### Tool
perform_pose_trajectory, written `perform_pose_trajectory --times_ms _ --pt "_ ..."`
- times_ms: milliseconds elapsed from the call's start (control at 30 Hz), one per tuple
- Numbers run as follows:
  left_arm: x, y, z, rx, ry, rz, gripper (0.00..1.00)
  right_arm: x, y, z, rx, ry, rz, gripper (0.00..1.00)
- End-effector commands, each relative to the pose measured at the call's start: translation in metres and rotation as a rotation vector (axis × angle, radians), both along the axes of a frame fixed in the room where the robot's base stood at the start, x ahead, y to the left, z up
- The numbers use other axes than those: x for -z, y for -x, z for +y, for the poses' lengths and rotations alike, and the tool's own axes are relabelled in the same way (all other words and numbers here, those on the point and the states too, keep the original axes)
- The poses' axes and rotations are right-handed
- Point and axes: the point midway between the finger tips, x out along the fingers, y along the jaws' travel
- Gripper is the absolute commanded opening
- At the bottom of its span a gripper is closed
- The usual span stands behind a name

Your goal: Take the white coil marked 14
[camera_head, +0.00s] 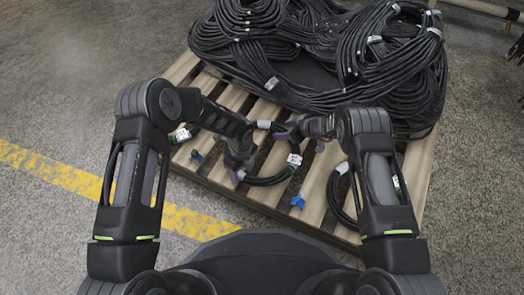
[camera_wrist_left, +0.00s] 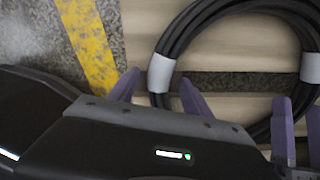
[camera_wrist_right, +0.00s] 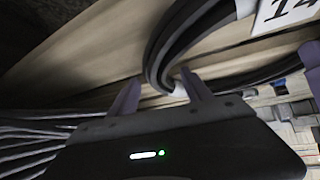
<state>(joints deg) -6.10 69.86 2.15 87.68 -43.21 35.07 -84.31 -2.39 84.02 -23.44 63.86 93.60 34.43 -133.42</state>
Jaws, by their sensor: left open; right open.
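A black coil of hose with white bands (camera_wrist_left: 215,20) lies flat on the wooden pallet; it also shows in the head view (camera_head: 266,181). In the right wrist view a white tag marked 14 (camera_wrist_right: 286,10) sits on black hose. In the head view a white tag (camera_head: 294,160) is on this coil, its number too small to read. My left gripper (camera_head: 236,168) is open at the coil's left side, its fingers (camera_wrist_left: 235,100) close to the hose. My right gripper (camera_head: 290,127) is open at the coil's far side, with hose by its fingers (camera_wrist_right: 250,82). I cannot tell contact.
The slatted pallet (camera_head: 320,185) carries a large heap of black hoses (camera_head: 330,50) behind. Another banded hose (camera_head: 334,195) lies at the right, partly behind my right arm. Blue end pieces (camera_head: 298,201) lie at the front. A yellow floor line (camera_head: 60,172) runs at the left.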

Motion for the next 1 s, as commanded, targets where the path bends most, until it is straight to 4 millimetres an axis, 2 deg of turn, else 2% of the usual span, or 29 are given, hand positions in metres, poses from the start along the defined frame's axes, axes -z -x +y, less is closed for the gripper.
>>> perform_pose_trajectory --times_ms 100,400,1000 --pt "0.0065 0.0000 0.0000 0.000 0.001 -0.001 0.58 0.0045 -0.0029 0.0041 -0.001 0.000 0.000 0.58" --pt "0.0076 -0.0001 0.0002 0.000 0.001 -0.001 0.56 0.0051 -0.0036 0.0044 0.000 -0.001 -0.001 0.56" --pt "0.0074 0.0002 0.0003 0.000 0.001 -0.001 0.07 0.0051 -0.0034 0.0042 0.001 0.000 0.001 0.07"
